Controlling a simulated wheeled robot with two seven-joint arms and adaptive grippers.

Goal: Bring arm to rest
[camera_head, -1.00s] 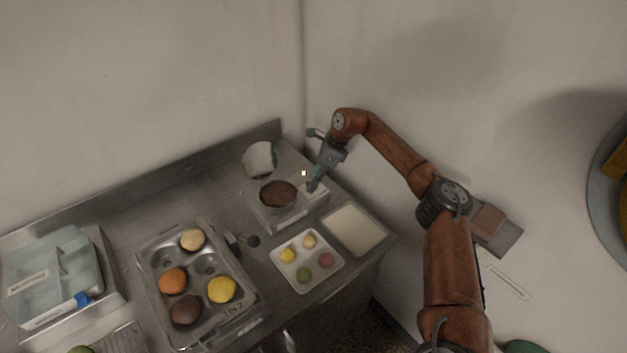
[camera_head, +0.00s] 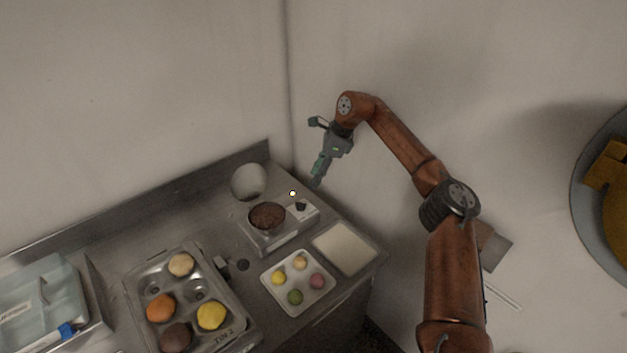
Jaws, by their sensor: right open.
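My right gripper (camera_head: 316,178) is at the end of my copper-coloured right arm. It hangs above and behind the right end of the steel counter, pointing down, open with nothing held. It is apart from the scale (camera_head: 282,236) below it to the left, which has a round dark brown item (camera_head: 267,216) on top. My left gripper is not in view.
A muffin tin marked TIN 2 (camera_head: 224,336) with several coloured items stands at the left. A white dish (camera_head: 311,296) with small coloured balls and a pale rectangular tray (camera_head: 344,248) lie at the counter's right.

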